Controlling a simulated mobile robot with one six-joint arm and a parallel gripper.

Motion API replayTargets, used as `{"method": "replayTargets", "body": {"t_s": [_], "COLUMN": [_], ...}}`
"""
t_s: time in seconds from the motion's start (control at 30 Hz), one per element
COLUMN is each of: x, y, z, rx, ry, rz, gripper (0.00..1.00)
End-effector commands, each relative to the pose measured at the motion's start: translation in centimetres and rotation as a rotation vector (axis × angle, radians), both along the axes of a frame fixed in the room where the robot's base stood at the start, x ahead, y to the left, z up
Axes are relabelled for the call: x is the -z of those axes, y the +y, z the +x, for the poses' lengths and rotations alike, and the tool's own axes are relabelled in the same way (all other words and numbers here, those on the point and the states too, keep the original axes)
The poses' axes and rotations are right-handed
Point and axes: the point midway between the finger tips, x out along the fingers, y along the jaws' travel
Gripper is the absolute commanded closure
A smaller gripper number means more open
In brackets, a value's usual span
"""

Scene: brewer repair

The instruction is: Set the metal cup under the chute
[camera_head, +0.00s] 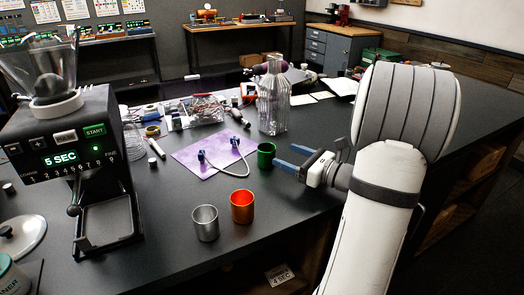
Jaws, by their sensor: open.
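The metal cup (205,223) is silver and stands upright near the table's front edge, just left of an orange cup (242,206). The grinder (62,135) stands at the left, with a display reading "5 SEC" and a lit green light. Its chute area is above an open tray (105,222) with nothing seen on it. My gripper (283,156) is open, with blue fingers pointing left beside a green cup (266,155). The fingers look close to the green cup; I cannot tell whether they touch it. My gripper is apart from the metal cup, up and to its right.
A purple cloth (190,160) with a bent tube lies mid-table. A glass bottle (273,100) and a parts tray (200,110) stand behind. A lid (22,236) lies at the left. The table between the metal cup and grinder is clear.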

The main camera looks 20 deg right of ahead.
Motion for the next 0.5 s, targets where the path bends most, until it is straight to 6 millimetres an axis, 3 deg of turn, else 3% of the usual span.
{"method": "replayTargets", "body": {"t_s": [0.5], "x": [1.2], "y": [3.0], "z": [5.0], "rx": [0.002], "ry": [0.001], "rz": [-0.001], "gripper": [0.28]}}
